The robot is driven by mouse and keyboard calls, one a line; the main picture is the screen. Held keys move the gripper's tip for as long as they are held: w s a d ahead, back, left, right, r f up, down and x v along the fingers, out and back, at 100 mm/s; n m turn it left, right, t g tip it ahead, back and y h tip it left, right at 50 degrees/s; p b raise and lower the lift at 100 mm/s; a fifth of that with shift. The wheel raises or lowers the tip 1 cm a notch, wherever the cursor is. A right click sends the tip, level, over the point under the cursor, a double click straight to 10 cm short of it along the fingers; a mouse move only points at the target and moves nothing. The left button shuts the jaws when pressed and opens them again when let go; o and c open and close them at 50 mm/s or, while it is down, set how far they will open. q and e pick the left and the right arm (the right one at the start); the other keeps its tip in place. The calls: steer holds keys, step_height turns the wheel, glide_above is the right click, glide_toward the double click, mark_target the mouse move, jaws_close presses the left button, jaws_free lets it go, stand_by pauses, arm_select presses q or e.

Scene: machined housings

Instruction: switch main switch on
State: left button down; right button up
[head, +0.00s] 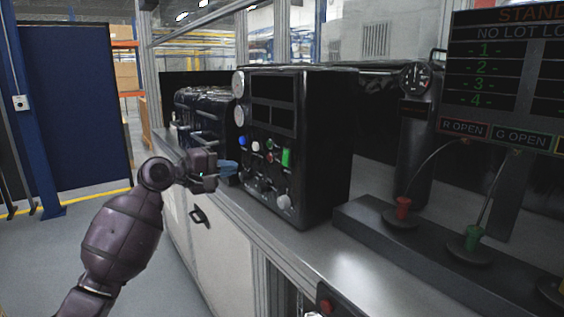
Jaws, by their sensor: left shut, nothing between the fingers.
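A black control box (320,130) stands on the grey bench in the middle of the head view. Its front carries two dark displays, round gauges on the left edge, a blue button, red and white buttons, a lit green rectangular switch (287,157) and several knobs low down. I cannot tell which of these is the main switch. My left gripper (228,168) is shut and empty, just left of the box's front, near the lower-left controls. Whether it touches the panel I cannot tell. My right gripper is not in view.
A metal bench (290,245) runs diagonally under the box. On the right, a dark base (385,240) bears a red plug (403,207) and a green plug (472,237) with cables, below a status display (505,85). Floor is free at left.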

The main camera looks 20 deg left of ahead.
arm_select(q)
steer(key=shift+s+d+n, duration=0.25)
steer(key=shift+s+n, duration=0.15)
steer(key=shift+s, duration=0.05)
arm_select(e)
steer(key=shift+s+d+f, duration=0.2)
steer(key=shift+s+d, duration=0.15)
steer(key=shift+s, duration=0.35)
arm_select(q)
steer(key=b, duration=0.1)
glide_toward(284, 164)
steer(key=x, duration=0.6)
steer(key=shift+w+d, duration=0.2)
steer(key=shift+w, duration=0.1)
steer(key=shift+w+d, duration=0.25)
steer(key=shift+w, duration=0.1)
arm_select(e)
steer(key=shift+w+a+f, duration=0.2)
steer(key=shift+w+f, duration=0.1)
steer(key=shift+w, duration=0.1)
arm_select(q)
steer(key=shift+f, duration=0.1)
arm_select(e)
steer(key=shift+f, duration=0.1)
